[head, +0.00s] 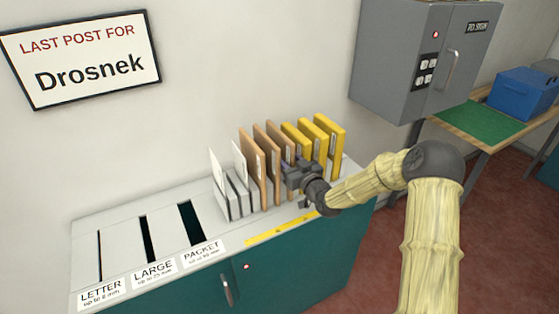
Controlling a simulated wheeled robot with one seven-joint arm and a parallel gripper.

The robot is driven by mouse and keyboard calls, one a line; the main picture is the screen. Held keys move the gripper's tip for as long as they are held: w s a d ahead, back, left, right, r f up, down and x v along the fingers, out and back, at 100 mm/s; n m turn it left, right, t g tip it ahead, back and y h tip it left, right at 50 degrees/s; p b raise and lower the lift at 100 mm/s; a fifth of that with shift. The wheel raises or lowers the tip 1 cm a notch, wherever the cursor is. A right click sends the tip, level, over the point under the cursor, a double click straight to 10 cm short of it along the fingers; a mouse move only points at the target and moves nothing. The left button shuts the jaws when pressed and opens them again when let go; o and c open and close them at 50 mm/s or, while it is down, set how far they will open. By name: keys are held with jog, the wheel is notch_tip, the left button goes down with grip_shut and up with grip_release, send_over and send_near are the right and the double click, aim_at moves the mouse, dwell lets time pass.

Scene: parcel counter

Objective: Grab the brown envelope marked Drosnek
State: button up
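Three brown envelopes stand upright in the rack on the counter: a left one (250,165), a middle one (262,142) and a right one (276,138). Pale labels show on some of them, but the writing is too small to read. The name Drosnek is legible only on the wall sign (85,58). My gripper (289,176) is in front of the row, at the right brown envelope and the first yellow one, and hides their lower parts. Its fingertips are small and dark against the envelopes, so whether they are open, or touching an envelope, is unclear.
White envelopes (216,172) stand left of the brown ones, and three yellow envelopes (322,140) stand right. The counter top (120,222) has letter, large and packet slots. A grey cabinet (400,55) hangs at the back right. A blue box (522,95) stands on a side table.

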jog(key=shift+x, duration=1.2)
grip_shut()
